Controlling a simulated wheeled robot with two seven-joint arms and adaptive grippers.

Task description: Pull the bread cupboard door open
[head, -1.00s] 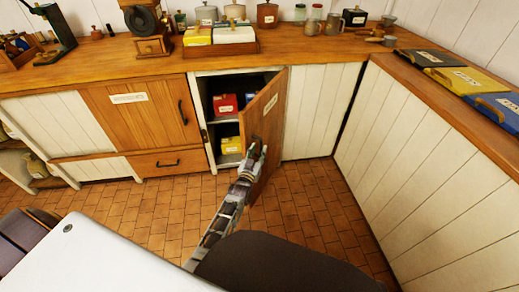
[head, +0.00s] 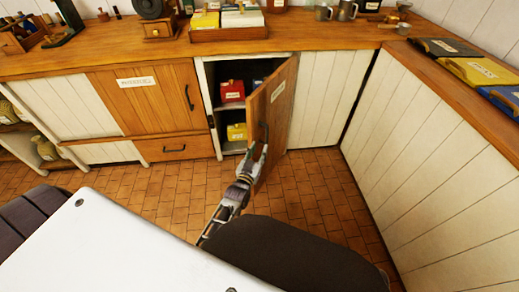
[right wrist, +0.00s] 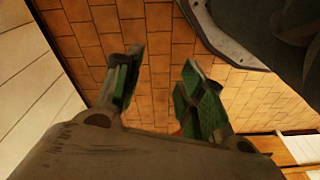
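The labelled wooden cupboard door (head: 279,100) stands partly open in the head view, hinged at its right side; its label is too small to read. A dark handle (head: 264,132) is on its outer face. Inside the cupboard are a red box (head: 232,91) on the upper shelf and a yellow box (head: 237,132) below. My left gripper (head: 257,152) is at the door's free edge, just below the handle. Its fingers look apart; contact with the door is unclear. My right gripper (right wrist: 152,85) shows in the right wrist view, open and empty above the tiled floor.
A closed wooden door (head: 146,100) with a drawer (head: 175,149) below is left of the open cupboard. A white panelled counter side (head: 430,160) bounds the right. The wooden countertop (head: 330,36) carries jars and mugs. Tiled floor (head: 310,190) is clear before the cupboard.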

